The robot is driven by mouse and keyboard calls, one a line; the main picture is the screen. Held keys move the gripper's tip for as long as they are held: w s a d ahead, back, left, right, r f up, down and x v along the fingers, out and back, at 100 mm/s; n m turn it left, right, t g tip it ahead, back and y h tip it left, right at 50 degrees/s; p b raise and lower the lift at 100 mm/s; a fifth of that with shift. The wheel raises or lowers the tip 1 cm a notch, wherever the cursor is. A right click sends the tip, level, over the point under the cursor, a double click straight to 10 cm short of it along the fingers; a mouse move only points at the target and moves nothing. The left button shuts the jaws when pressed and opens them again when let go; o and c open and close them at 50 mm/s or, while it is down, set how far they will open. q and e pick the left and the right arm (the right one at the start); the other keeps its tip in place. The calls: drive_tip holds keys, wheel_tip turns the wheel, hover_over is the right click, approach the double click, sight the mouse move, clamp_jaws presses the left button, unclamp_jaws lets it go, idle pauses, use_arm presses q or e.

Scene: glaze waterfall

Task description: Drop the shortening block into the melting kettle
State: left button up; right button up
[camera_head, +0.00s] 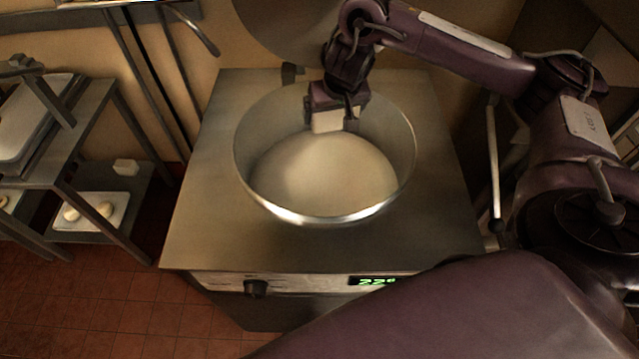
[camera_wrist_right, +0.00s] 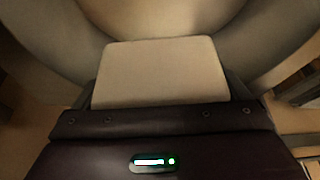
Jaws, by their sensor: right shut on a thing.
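The melting kettle (camera_head: 382,207) is a wide round metal pan set in a steel cabinet, with a pale, smooth interior. My right gripper (camera_head: 337,118) reaches over the kettle's back part, pointing down. It is shut on the shortening block (camera_head: 326,122), a whitish block held at or above the kettle opening. In the right wrist view the block (camera_wrist_right: 160,72) fills the jaws, with the curved kettle wall (camera_wrist_right: 50,55) beyond it. The block's exact height above the kettle bottom is hard to tell. My left gripper is not in view.
The steel cabinet top (camera_head: 205,190) surrounds the kettle, with a knob (camera_head: 256,288) and a green display (camera_head: 373,282) on its front. A metal rack (camera_head: 85,165) with trays stands at the left; a small white block (camera_head: 126,166) sits on its lower shelf. Red tiled floor shows at lower left.

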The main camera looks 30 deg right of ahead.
drive_tip(key=o, duration=0.9)
use_arm(q)
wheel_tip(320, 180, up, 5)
drive_tip(key=p, duration=0.5)
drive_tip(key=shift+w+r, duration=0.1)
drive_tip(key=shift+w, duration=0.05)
use_arm(e)
drive_tip(key=v, duration=0.8)
drive_tip(key=shift+a, duration=0.1)
